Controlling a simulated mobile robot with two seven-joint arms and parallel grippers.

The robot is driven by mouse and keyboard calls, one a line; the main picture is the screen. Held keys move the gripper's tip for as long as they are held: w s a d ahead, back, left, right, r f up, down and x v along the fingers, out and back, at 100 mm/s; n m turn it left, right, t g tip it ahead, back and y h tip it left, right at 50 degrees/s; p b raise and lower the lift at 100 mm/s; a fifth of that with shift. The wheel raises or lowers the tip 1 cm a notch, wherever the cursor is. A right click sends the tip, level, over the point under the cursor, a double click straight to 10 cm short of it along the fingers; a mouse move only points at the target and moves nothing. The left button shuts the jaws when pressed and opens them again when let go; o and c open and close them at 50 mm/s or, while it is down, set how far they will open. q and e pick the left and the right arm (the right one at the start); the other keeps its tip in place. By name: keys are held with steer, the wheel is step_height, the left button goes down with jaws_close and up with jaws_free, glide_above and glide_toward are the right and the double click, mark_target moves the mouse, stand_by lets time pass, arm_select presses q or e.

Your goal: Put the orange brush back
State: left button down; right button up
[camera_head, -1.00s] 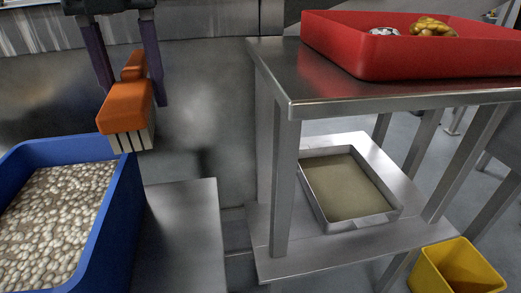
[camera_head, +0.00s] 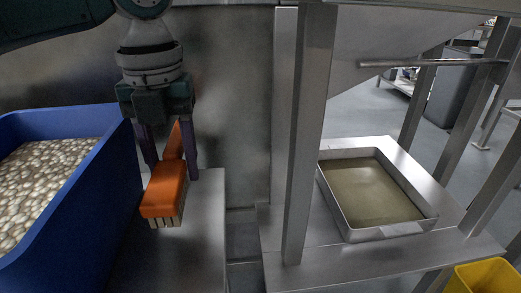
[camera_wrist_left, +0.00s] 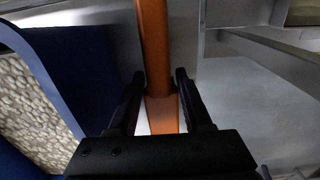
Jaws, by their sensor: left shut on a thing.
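The orange brush (camera_head: 165,192) has an orange handle and block with pale bristles pointing down. My left gripper (camera_head: 172,178) is shut on its handle, with one dark finger on each side. The brush is at or just above the bare metal surface (camera_head: 205,235) right of the blue bin; I cannot tell whether the bristles touch it. In the left wrist view the orange handle (camera_wrist_left: 155,60) runs between the two fingers. My right gripper is not in view.
The blue bin (camera_head: 92,205) of pale, pebble-like pieces stands close left of the brush. To the right are a metal post (camera_head: 308,140), a shelf with a shallow metal tray (camera_head: 427,212) of brownish liquid, and a yellow bin (camera_head: 485,277).

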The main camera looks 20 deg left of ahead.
mark_target(171, 151)
arm_select(q)
step_height(171, 151, down, 5)
steer(key=shift+b, duration=1.05)
steer(key=shift+f, duration=0.2)
steer(key=shift+c, duration=1.6)
jaws_free()
step_height(171, 151, up, 11)
steer(key=p, duration=0.5)
steer(key=shift+r, duration=0.1)
steer(key=shift+r+p, duration=0.4)
steer(key=shift+r, duration=0.15)
